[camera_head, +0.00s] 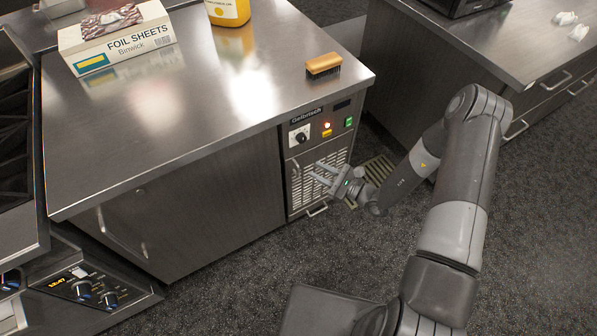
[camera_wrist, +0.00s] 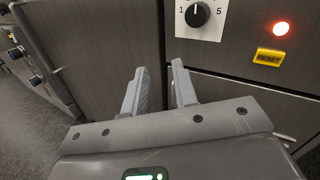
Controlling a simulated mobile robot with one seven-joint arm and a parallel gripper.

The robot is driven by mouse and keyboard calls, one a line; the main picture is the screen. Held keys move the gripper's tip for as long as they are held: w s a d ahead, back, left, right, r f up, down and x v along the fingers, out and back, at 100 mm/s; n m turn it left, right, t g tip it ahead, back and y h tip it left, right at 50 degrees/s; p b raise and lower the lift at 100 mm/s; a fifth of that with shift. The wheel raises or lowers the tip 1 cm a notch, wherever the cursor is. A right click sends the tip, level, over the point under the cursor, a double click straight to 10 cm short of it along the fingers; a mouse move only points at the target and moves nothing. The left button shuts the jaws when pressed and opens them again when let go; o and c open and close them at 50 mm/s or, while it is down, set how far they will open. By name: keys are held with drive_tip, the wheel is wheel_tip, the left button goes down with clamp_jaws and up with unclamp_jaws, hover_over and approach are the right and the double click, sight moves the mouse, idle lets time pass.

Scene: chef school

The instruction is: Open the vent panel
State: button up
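The vent panel (camera_head: 338,160) is a slatted metal grille on the front of the steel cabinet, below a control strip. It appears closed, flush with the cabinet front. A slim vertical handle (camera_head: 295,170) shows at its left side. My gripper (camera_head: 313,172) is in front of the grille, to the right of that handle, and covers part of the slats. In the wrist view, my gripper's two fingers (camera_wrist: 160,88) are apart with nothing seen between them. They point at the cabinet front below the dial. Whether they touch the panel cannot be told.
The control strip has a black dial (camera_wrist: 197,14), a red light (camera_wrist: 281,29) and a yellow reset button (camera_wrist: 270,56). A low handle (camera_head: 318,211) is under the grille. Another counter stands right.

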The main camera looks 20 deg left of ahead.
sight(299, 173)
wheel_tip(299, 173, down, 10)
drive_tip(key=s+m+t+h, duration=0.1)
drive_tip(key=m+t+h, duration=0.2)
drive_tip(key=m+t, duration=0.25)
drive_tip(key=shift+g, duration=0.45)
drive_tip(key=x, duration=1)
drive_tip(key=shift+w+a, duration=0.15)
drive_tip(key=shift+a, duration=0.05)
clamp_jaws()
